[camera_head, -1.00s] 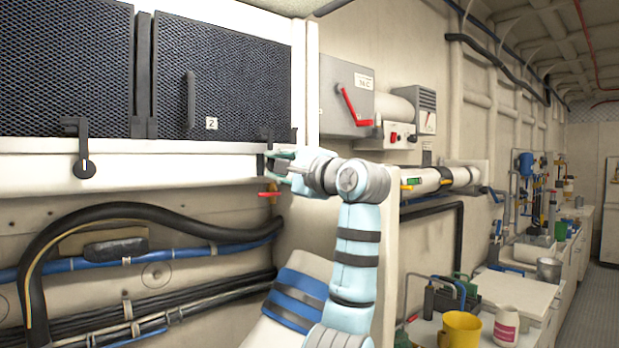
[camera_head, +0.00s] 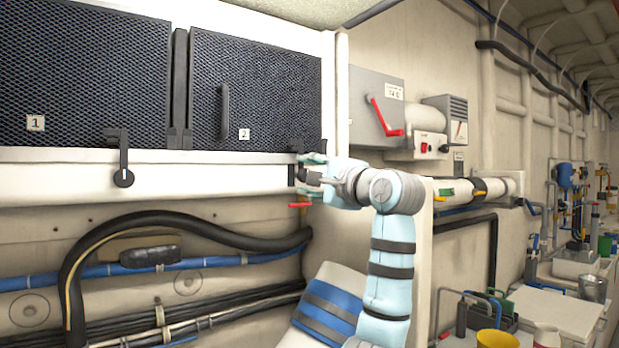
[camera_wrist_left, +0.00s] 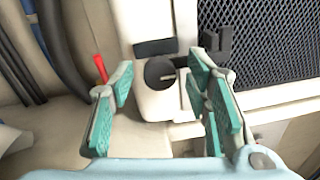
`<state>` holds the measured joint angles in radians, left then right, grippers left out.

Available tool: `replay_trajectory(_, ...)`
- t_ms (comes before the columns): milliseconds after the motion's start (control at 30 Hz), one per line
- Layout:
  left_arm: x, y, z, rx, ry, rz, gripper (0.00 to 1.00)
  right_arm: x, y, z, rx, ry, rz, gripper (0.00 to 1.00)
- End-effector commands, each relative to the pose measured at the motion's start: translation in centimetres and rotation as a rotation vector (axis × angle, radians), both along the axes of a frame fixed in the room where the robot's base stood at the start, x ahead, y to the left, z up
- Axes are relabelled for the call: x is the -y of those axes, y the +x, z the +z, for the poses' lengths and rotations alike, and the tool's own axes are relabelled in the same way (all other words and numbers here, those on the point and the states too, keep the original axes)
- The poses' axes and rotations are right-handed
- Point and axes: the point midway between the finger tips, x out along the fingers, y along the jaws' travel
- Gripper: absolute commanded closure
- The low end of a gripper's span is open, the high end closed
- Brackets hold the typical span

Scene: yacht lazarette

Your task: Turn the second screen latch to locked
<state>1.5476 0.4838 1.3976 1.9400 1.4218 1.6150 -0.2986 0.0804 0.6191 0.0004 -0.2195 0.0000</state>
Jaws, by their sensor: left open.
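Screen 2 is the dark mesh panel (camera_head: 262,90) with a "2" label, right of screen 1 in the head view. Its latch (camera_head: 296,146) is at the panel's lower right corner, mostly hidden behind my left gripper (camera_head: 310,174). In the left wrist view, the latch's dark round knob (camera_wrist_left: 160,72) appears between the fingertips of my open left gripper (camera_wrist_left: 163,90), with a black bracket (camera_wrist_left: 216,45) to its right. I cannot tell whether the fingers touch the knob. Screen 1's latch (camera_head: 123,178) hangs straight down at the left. My right gripper is not in view.
A red-handled valve (camera_head: 300,204) is just below the gripper; its red handle also shows in the left wrist view (camera_wrist_left: 100,68). A grey switch box (camera_head: 377,105) with a red lever is to the right. Black hoses and blue pipes (camera_head: 100,270) run below the ledge.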

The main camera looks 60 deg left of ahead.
Motion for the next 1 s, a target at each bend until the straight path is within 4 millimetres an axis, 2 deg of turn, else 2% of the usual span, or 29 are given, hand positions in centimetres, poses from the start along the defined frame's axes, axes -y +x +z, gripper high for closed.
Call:
replay_trajectory(167,2.5,0.4,-0.2,0.0,0.001,-0.004,0.56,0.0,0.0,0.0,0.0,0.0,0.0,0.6)
replay_trajectory(400,9.0,1.0,-0.9,0.001,-0.001,-0.005,0.56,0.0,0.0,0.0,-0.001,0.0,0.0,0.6)
replay_trajectory(500,10.8,1.1,-1.0,0.001,0.0,-0.003,0.56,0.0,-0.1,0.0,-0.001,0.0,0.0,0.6)
replay_trajectory(633,11.7,1.1,-1.1,0.0,0.0,0.0,0.56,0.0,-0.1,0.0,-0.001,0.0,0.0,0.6)
replay_trajectory(1000,11.7,1.1,-1.1,0.0,0.0,0.0,0.56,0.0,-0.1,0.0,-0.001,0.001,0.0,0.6)
